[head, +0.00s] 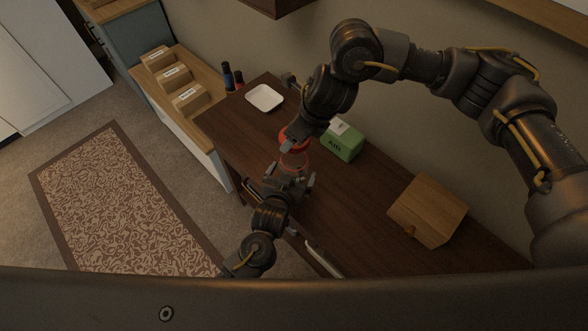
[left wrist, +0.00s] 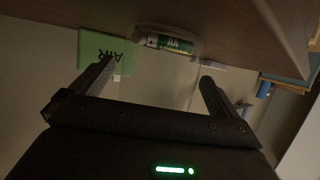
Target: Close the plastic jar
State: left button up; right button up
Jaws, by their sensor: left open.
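The clear plastic jar (head: 294,162) stands on the dark wooden table, with a reddish tint in the head view. In the left wrist view the see-through jar (left wrist: 160,75) shows between my fingers, with a green and white AA battery (left wrist: 168,43) in it. My left gripper (head: 294,180) is open at the jar's near side, its fingers to either side; I cannot tell if they touch it. A red lid (head: 284,133) shows above the jar, partly hidden by my right gripper (head: 289,144). Whether the right fingers grip the lid, and whether it touches the jar, is unclear.
A green box (head: 343,146) stands close behind the jar, to its right. A white dish (head: 264,97) and dark bottles (head: 228,77) are at the far end. A wooden box (head: 428,211) is at the right. A light, long object (head: 323,257) lies at the front edge.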

aim_at(294, 167)
pick_arm(q)
jog(key=shift+w+d+f, duration=0.2)
jog(key=shift+w+f, duration=0.1)
jog(key=shift+w, duration=0.35)
jog(key=c, duration=1.4)
pick_arm(e)
jog(key=shift+f, duration=2.45)
